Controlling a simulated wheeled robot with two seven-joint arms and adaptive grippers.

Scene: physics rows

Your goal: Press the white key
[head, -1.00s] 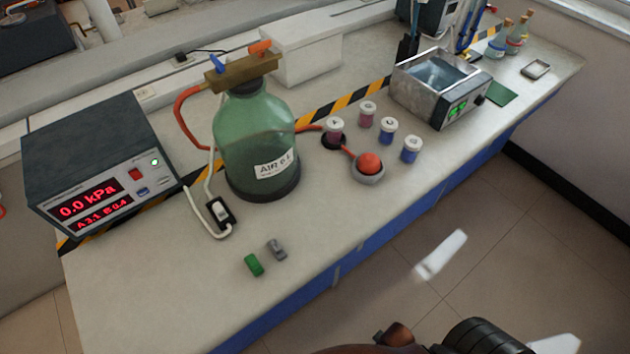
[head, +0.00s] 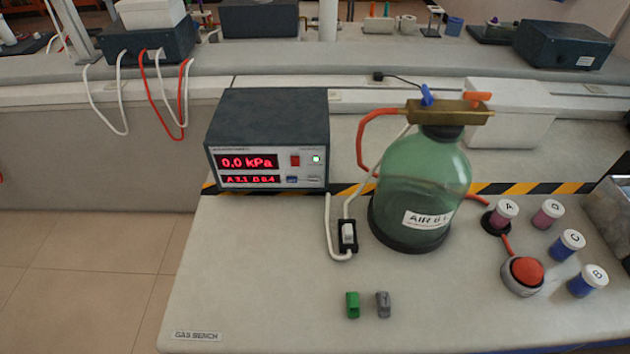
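A dark meter box (head: 268,125) stands at the left of the bench, with a red display (head: 249,162) reading 0.0 kPa. On the right of its front panel are a red key (head: 295,160), a lit green lamp (head: 317,159), a small blue key (head: 292,179) and a small pale key (head: 314,179) that looks white. Neither of my grippers shows in the head view.
A green glass bottle (head: 424,190) with orange tubing stands right of the box. A red bulb (head: 527,271) and several lidded jars are farther right. A green block (head: 352,305) and a grey block (head: 383,304) lie near the front. The bench's front left is clear.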

